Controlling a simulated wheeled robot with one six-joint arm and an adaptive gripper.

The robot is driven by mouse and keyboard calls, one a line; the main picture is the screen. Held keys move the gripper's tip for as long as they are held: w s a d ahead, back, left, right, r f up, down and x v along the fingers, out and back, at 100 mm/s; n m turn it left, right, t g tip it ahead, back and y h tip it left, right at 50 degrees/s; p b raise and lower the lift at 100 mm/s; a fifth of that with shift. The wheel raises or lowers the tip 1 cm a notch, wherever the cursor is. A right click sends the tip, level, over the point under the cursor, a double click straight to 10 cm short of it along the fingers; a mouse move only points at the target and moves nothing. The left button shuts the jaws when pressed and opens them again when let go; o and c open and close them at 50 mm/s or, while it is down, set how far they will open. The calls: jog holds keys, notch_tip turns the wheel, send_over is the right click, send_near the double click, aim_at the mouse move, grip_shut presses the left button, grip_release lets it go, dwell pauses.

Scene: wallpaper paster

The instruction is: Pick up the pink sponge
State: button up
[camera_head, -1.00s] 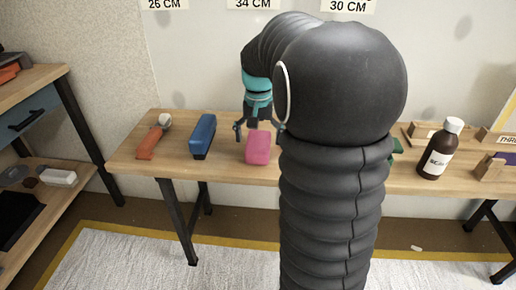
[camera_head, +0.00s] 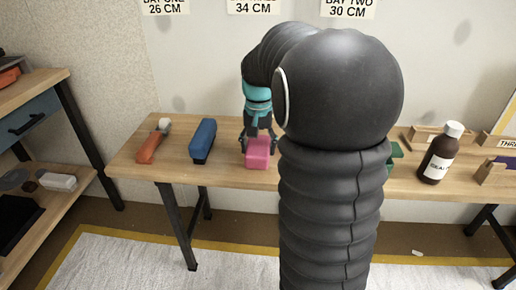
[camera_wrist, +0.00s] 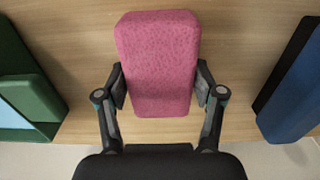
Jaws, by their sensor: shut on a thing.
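The pink sponge (camera_head: 257,153) is a small block on the wooden table in the head view. It fills the upper middle of the wrist view (camera_wrist: 158,62). My gripper (camera_wrist: 160,88) has a finger pad against each long side of the sponge and is shut on it.
On the wooden table (camera_head: 228,173), a blue block (camera_head: 203,140) and an orange-handled tool (camera_head: 150,145) lie left of the sponge. A green object (camera_head: 396,156) and a brown bottle (camera_head: 439,155) stand to the right. My arm hides the table's middle.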

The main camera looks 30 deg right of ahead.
aim_at(258, 145)
jog(key=shift+r, duration=0.65)
notch_tip(258, 145, up, 3)
jog(key=shift+f+p, duration=0.2)
jog(key=shift+p, duration=0.1)
jog(key=s+d+r, duration=0.7)
jog(key=s, duration=0.2)
jog(key=shift+d+p, duration=0.25)
jog(key=shift+p, duration=0.05)
jog(key=o, duration=0.5)
jog(key=c, duration=0.6)
